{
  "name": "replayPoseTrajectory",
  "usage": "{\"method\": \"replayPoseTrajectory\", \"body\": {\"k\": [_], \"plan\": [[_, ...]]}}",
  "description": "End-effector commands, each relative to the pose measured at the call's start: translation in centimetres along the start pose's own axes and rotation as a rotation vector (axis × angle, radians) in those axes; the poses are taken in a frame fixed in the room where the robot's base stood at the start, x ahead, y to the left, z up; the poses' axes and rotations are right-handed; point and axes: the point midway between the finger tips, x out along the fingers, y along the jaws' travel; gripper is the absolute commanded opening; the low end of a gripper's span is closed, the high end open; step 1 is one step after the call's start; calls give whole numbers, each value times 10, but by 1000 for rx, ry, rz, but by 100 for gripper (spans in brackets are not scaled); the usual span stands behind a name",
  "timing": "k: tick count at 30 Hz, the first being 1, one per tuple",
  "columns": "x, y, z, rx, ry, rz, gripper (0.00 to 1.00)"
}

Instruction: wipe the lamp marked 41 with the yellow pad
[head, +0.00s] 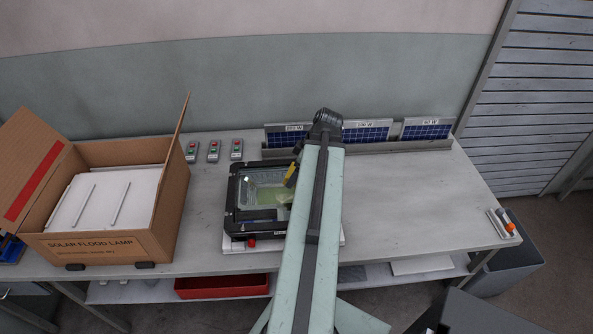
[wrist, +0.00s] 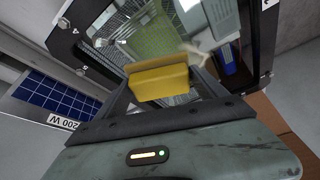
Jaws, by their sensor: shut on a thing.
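The lamp (head: 233,199) is a black-framed floodlight lying face up on the bench, with a glass front over a yellow-green LED panel. It fills the upper part of the wrist view (wrist: 262,45). Small white marks show on its frame corners, but I cannot read 41 with certainty. The yellow pad (head: 291,173) is at the lamp's right part; it also shows in the wrist view (wrist: 160,82). My gripper (head: 296,164) is shut on the pad, over the glass. I cannot tell whether the pad touches it. My arm hides the lamp's right side.
An open carton (head: 105,243) of white panels stands at the left. Solar panels (head: 425,130) stand in a rack at the back. Several small switch boxes (head: 214,151) lie left of them. A small tray (head: 502,224) is at the right end. The bench between is clear.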

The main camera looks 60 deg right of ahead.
Motion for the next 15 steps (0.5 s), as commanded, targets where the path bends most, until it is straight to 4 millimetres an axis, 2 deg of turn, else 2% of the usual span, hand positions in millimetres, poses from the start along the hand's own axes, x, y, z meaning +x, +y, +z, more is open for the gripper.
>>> {"method": "replayPoseTrajectory", "body": {"k": [1,6,15], "plan": [[-12,0,-5,0,0,0,35],[-27,0,-11,0,1,0,35],[-25,0,-11,0,1,0,35]]}}
